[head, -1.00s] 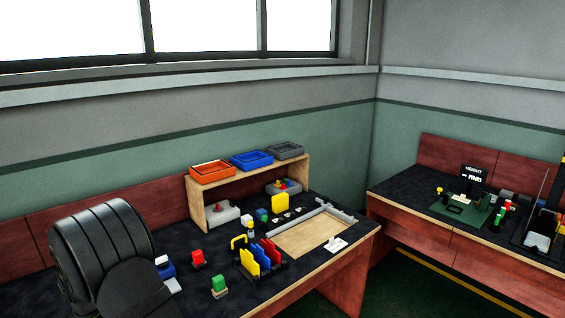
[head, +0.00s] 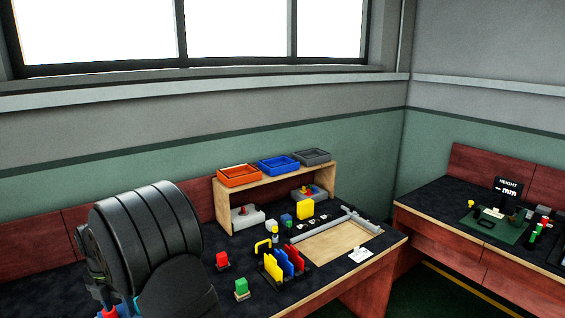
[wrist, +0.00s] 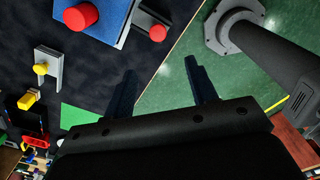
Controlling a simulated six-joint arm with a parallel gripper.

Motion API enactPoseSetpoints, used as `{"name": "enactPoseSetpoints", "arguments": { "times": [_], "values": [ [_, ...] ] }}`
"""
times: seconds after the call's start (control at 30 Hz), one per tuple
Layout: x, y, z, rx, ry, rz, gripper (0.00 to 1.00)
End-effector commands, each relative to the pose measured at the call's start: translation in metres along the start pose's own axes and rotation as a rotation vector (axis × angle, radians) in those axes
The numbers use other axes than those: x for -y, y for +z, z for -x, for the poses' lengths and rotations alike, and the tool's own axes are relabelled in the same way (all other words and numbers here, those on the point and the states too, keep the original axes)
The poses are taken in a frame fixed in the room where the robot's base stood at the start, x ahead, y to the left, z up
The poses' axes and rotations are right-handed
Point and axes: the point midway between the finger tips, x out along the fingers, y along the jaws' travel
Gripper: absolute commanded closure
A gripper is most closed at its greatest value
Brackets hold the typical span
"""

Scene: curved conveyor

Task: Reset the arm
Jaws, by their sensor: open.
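My gripper (wrist: 160,86) is open in the wrist view, its two dark fingers apart with nothing between them. The fingers are over the edge between the dark bench top (wrist: 100,75) and the green floor (wrist: 165,85). My black arm fills the lower left of the head view. The gripper's fingers cannot be made out there.
In the wrist view, a blue block with a red knob (wrist: 105,18) and a grey piece with a yellow knob (wrist: 47,69) lie on the bench. In the head view, a wooden shelf (head: 222,206) carries several trays. A rack of coloured plates (head: 281,263) stands nearer.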

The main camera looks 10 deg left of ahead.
Motion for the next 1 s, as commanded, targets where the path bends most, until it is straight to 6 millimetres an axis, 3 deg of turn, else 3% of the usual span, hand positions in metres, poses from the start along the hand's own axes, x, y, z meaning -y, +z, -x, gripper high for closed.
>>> {"name": "enactPoseSetpoints", "arguments": {
  "times": [0.67,1.0],
  "values": [
    [0.000,0.000,-0.137,0.000,0.000,0.000,0.48],
    [-0.016,0.016,-0.134,0.001,0.003,0.000,0.48]
  ]
}}
